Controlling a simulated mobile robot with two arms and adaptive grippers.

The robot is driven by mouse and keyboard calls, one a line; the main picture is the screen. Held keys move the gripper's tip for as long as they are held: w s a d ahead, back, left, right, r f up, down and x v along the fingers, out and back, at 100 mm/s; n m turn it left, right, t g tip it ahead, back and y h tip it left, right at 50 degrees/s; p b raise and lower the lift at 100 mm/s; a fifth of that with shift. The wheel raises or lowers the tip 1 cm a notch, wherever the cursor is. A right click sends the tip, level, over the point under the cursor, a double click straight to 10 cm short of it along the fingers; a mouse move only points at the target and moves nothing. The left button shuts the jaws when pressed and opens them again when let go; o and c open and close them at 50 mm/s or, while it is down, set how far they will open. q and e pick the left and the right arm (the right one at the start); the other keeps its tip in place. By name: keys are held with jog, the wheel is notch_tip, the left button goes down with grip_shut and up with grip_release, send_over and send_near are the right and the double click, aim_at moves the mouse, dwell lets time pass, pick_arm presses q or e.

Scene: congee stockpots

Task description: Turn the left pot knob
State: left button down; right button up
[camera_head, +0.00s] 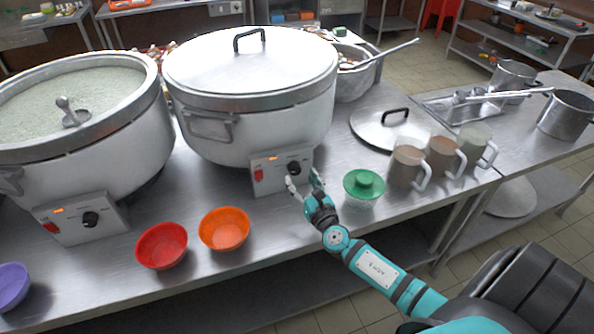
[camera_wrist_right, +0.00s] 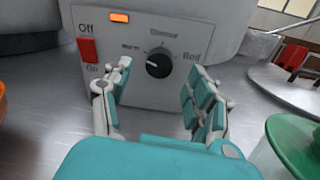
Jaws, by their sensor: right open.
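My right gripper (camera_head: 302,181) is open and empty just in front of this lidded pot's panel. In the right wrist view, the knob (camera_wrist_right: 158,65) shows between and beyond the spread fingers of the gripper (camera_wrist_right: 160,85), apart from them. My left gripper is not in view.
A red bowl (camera_head: 162,246) and an orange bowl (camera_head: 224,230) stand at the counter's front. A green-lidded container (camera_head: 363,185) is close right of my right gripper. Several mugs (camera_head: 407,167) and a loose lid (camera_head: 385,130) stand further right. A red switch (camera_wrist_right: 88,50) is left of the knob.

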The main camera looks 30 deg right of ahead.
aim_at(296, 172)
jog(key=shift+w+d, duration=0.2)
jog(key=shift+w, duration=0.75)
jog(key=shift+w+d, duration=0.15)
jog(key=shift+w, duration=0.75)
jog(key=c, duration=1.1)
jog(key=shift+c, duration=0.2)
